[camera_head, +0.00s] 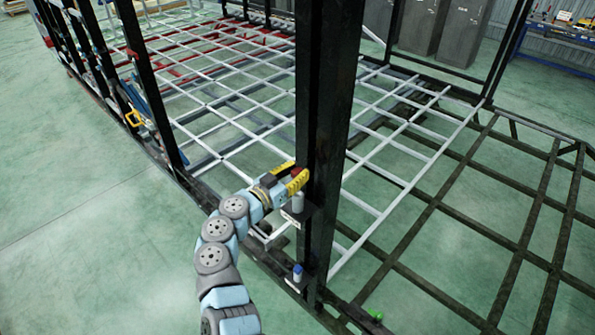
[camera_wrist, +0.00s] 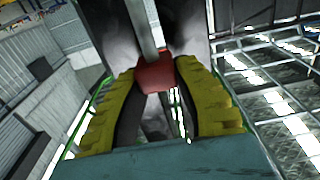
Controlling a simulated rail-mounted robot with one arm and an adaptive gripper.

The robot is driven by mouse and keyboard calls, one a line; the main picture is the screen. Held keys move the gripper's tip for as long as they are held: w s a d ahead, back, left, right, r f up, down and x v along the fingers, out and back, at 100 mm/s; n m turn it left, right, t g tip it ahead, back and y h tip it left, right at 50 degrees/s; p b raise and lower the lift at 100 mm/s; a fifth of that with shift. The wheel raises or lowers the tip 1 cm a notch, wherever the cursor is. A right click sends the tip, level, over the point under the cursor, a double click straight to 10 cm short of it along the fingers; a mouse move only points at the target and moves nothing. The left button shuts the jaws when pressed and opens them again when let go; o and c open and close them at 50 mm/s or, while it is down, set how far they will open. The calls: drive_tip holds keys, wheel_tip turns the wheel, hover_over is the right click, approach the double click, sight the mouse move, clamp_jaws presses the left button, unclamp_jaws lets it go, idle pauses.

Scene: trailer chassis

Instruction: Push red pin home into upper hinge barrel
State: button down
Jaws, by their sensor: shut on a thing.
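My gripper (camera_head: 293,180) has yellow fingers and is at the tall black post, just above the upper hinge barrel. In the wrist view its fingers (camera_wrist: 158,85) are closed on the red pin's block-like head (camera_wrist: 156,72). A grey metal rod (camera_wrist: 147,28) runs from the red head toward the top of that picture. In the head view a little of the red pin (camera_head: 297,172) shows between the fingers. The upper hinge barrel (camera_head: 298,201) is a short grey upright cylinder on a bracket at the post. The fingers hide how the pin meets the barrel.
The black post (camera_head: 328,120) stands right beside my gripper. A lower hinge with a blue-topped pin (camera_head: 298,270) is below on the same post. A white grid (camera_head: 240,90) and a dark chassis frame (camera_head: 470,210) lie behind. Open green floor (camera_head: 90,230) is at left.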

sight(297, 192)
drive_tip(key=shift+f+b, duration=1.2)
drive_tip(key=shift+f, duration=2.35)
idle(0.5)
drive_tip(key=c, duration=0.8)
unclamp_jaws()
drive_tip(key=shift+s+a, duration=0.1)
drive_tip(key=shift+a, duration=0.05)
drive_tip(key=shift+v, duration=5.85)
